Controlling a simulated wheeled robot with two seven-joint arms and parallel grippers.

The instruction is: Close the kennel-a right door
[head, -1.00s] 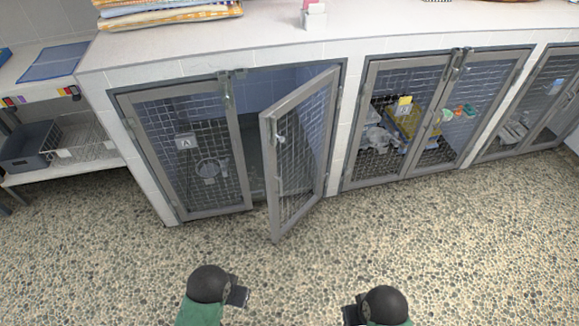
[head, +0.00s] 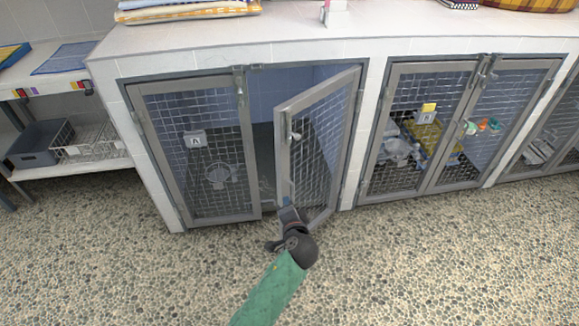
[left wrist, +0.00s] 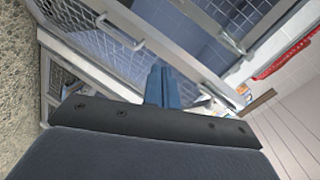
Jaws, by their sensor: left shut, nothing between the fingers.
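The kennel-a right door (head: 321,147) is a grey-framed mesh door hinged on its right side. It stands ajar, swung out toward me, in the middle of the head view. The kennel-a left door (head: 198,150), with the letter A tag, is closed. My left gripper (head: 287,203) is at the lower free edge of the right door, shut and empty. Whether it touches the door I cannot tell. In the left wrist view, its blue fingertips (left wrist: 161,86) are together with door mesh (left wrist: 92,35) beyond. My right gripper is not in view.
The neighbouring kennel (head: 455,125) has closed doors with a yellow tag. Folded towels (head: 188,10) lie on the white counter (head: 300,40). A shelf with a grey bin (head: 40,145) stands at left. The pebbled floor (head: 420,260) in front is clear.

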